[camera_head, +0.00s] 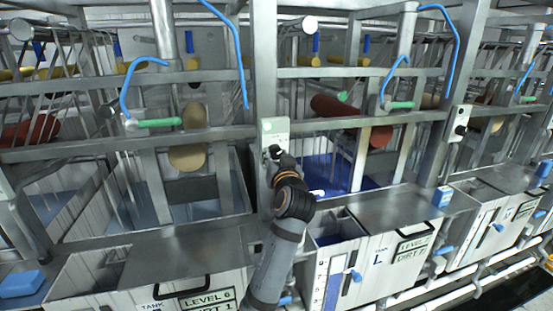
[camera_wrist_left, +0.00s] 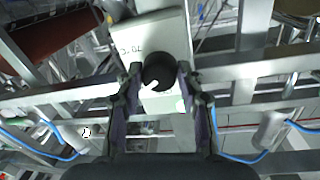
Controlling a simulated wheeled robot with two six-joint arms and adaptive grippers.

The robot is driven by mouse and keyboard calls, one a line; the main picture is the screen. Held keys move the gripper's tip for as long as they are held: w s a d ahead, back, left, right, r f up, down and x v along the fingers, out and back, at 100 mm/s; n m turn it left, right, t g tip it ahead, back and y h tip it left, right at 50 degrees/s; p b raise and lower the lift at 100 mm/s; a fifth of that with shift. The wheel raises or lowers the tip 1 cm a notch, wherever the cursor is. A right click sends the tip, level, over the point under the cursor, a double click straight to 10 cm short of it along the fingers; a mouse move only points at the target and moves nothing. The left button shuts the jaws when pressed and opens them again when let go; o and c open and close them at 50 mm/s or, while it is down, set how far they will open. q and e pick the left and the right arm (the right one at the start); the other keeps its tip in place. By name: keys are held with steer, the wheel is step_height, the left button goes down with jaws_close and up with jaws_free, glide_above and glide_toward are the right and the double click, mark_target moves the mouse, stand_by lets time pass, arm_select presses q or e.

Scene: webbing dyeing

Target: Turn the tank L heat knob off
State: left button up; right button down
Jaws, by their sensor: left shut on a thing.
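The black round heat knob (camera_wrist_left: 158,72) with a white pointer mark sits on a pale control box (camera_wrist_left: 168,35). In the wrist view its pointer points to the lower left. The same box (camera_head: 275,127) is on a steel post in the head view, above and left of the panel marked L (camera_head: 377,258). My left gripper (camera_wrist_left: 158,76) has one finger on each side of the knob and is shut on it. In the head view my left gripper (camera_head: 275,153) covers most of the knob. My right gripper is not in view.
A tank with dark blue liquid (camera_head: 345,180) lies right of my arm. Steel rails cross near the box. Blue bent pipes (camera_head: 236,55) with green handles (camera_head: 158,123) hang above. Another box with a black knob (camera_head: 460,123) is farther right.

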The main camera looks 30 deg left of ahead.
mark_target(277, 122)
arm_select(q)
steer(key=n+b, duration=0.3)
steer(key=b, duration=0.1)
steer(key=n+b, duration=0.3)
steer(key=b, duration=0.1)
steer(key=f+n+b, duration=0.1)
steer(key=n+b, duration=0.2)
steer(key=b, duration=0.1)
steer(key=shift+w+y, duration=0.1)
steer(key=shift+y, duration=0.2)
steer(key=shift+d+r+n+y+b, duration=0.1)
steer(key=shift+r+n+y+b, duration=0.05)
steer(key=shift+n+b, duration=0.65)
steer(key=shift+r+n+y+b, duration=0.1)
steer(key=shift+n+y+b, duration=0.05)
steer(key=shift+n+b, duration=0.65)
steer(key=shift+r, duration=0.1)
steer(key=o, duration=1.2)
steer(key=shift+w, duration=0.15)
steer(key=shift+r, duration=0.4)
step_height(277, 122, up, 9)
steer(key=shift+f, duration=0.1)
